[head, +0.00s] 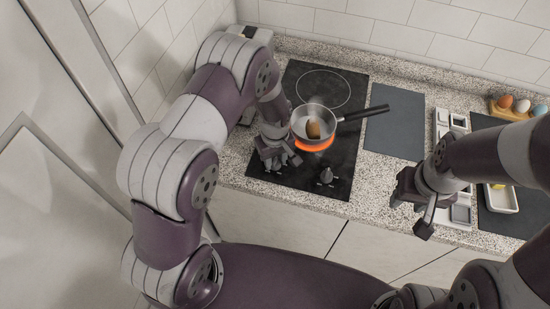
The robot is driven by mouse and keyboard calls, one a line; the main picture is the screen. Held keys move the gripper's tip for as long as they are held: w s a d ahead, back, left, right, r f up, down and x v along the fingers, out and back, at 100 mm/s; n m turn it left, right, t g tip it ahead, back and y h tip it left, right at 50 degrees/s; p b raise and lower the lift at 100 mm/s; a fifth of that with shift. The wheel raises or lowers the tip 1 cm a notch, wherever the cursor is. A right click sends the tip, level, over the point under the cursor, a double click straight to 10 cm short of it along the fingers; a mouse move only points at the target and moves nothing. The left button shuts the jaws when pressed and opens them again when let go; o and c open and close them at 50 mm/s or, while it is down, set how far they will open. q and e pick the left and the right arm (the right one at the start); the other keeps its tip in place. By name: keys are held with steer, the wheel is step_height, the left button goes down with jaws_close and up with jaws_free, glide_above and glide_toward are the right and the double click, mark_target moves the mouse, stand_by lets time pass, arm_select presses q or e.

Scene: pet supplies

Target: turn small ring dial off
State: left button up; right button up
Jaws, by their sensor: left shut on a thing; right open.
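The black cooktop (300,190) is set in the speckled counter. Its front ring (313,146) glows orange under a saucepan (301,128) with something brown inside. One dial (326,175) stands in plain view at the front right of the cooktop. My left gripper (281,162) is down at the cooktop's front left, shut on what appears to be the other dial, which is mostly hidden by the fingers. My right gripper (412,208) is open and empty above the counter's front edge, right of the cooktop.
The saucepan's black handle (365,113) reaches right over a dark grey mat (395,124). A white compartment tray (460,214) lies beyond my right gripper. Several eggs (522,106) sit in a wooden holder at the back right. A wall closes off the left.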

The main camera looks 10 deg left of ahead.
mark_target(275, 160)
arm_select(q)
steer(key=shift+w+r+n, duration=0.1)
steer(key=shift+n, duration=0.4)
steer(key=o, duration=1)
steer(key=shift+o, duration=0.2)
step_height(275, 160, up, 13)
steer(key=b, duration=0.2)
steer(key=shift+b, duration=0.3)
steer(key=shift+f, duration=0.2)
